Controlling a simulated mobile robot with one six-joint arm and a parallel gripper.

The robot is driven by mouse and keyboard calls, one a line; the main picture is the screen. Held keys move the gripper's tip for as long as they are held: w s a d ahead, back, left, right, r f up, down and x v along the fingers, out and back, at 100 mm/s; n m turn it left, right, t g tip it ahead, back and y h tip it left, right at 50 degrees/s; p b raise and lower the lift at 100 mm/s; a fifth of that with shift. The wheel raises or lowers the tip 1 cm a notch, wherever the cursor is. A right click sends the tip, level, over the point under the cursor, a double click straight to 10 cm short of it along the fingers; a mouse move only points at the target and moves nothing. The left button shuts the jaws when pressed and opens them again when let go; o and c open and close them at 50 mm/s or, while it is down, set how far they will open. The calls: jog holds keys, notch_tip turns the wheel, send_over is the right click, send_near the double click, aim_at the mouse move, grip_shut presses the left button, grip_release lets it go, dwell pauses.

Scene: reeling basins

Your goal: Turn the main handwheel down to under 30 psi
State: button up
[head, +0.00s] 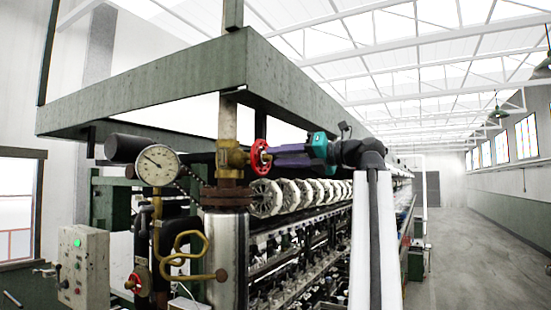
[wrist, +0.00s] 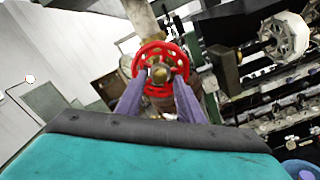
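The red main handwheel (head: 259,157) sits on a brass valve (head: 232,158) on the upright pipe. In the wrist view the handwheel (wrist: 160,62) faces me, with a brass hub at its middle. My gripper (head: 270,158) reaches it from the right. Its two purple fingers (wrist: 157,85) stand apart at the wheel's lower left and right sides, with the tips at the rim. I cannot tell if they press on it. The round pressure gauge (head: 159,165) is left of the valve. Its needle points to the upper left; the numbers are too small to read.
A smaller red handwheel (head: 138,281) is low on the left, near a curled brass tube (head: 185,250). A grey control box (head: 83,265) with a green light stands further left. A green beam (head: 170,85) runs overhead. The aisle floor (head: 470,250) on the right is clear.

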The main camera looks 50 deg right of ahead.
aim_at(265, 157)
jog(key=shift+s, duration=0.2)
dwell(0.3)
jog(key=shift+n+b, duration=1.15)
jog(key=shift+n, duration=2.15)
jog(key=shift+w, duration=0.15)
jog(key=shift+p+x, duration=0.5)
jog(key=shift+x, duration=0.9)
jog(key=shift+c, duration=0.2)
